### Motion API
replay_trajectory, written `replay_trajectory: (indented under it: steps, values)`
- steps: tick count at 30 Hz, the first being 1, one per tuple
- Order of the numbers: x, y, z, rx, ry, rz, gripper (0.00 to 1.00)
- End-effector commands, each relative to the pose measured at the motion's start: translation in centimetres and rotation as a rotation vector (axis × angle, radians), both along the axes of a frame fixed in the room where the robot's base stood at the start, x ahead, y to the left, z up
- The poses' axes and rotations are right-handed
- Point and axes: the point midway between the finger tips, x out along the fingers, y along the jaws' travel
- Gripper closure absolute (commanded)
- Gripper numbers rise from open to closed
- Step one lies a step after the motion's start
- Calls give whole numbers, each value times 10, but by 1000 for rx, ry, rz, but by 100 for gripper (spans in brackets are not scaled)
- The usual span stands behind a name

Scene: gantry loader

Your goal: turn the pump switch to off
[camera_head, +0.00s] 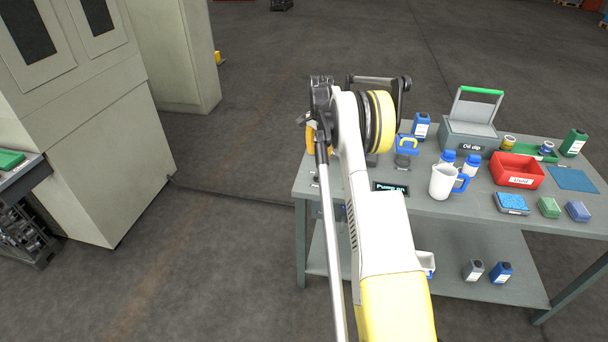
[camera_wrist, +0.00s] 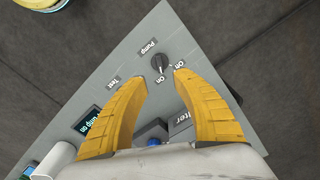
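In the wrist view a grey control panel (camera_wrist: 130,40) carries a black pump switch knob (camera_wrist: 159,62). Labels Pump, On, Off and Test are printed on it. A small display (camera_wrist: 87,121) reads "Pump on". My gripper (camera_wrist: 160,76) has its two yellow fingers spread, one tip on each side just short of the knob, with nothing between them. Contact with the knob cannot be told. In the head view, part of a yellow finger (camera_head: 310,137) shows at the table's left end; the knob is not visible behind my arm.
The workbench (camera_head: 455,207) holds a white jug (camera_head: 442,182), a red bin (camera_head: 517,171), a grey oil dip box (camera_head: 467,138) and several bottles right of my arm. Grey machine cabinets (camera_head: 90,120) stand at left. Floor between them and the bench is clear apart from a cable.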

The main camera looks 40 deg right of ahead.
Motion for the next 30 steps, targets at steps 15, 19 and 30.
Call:
replay_trajectory:
  steps: [15, 19, 30]
  values:
    - [0, 1, -91, -1, -1, 4, 67]
    - [0, 1, -96, -1, -1, 4, 67]
    - [0, 1, -96, -1, -1, 4, 98]
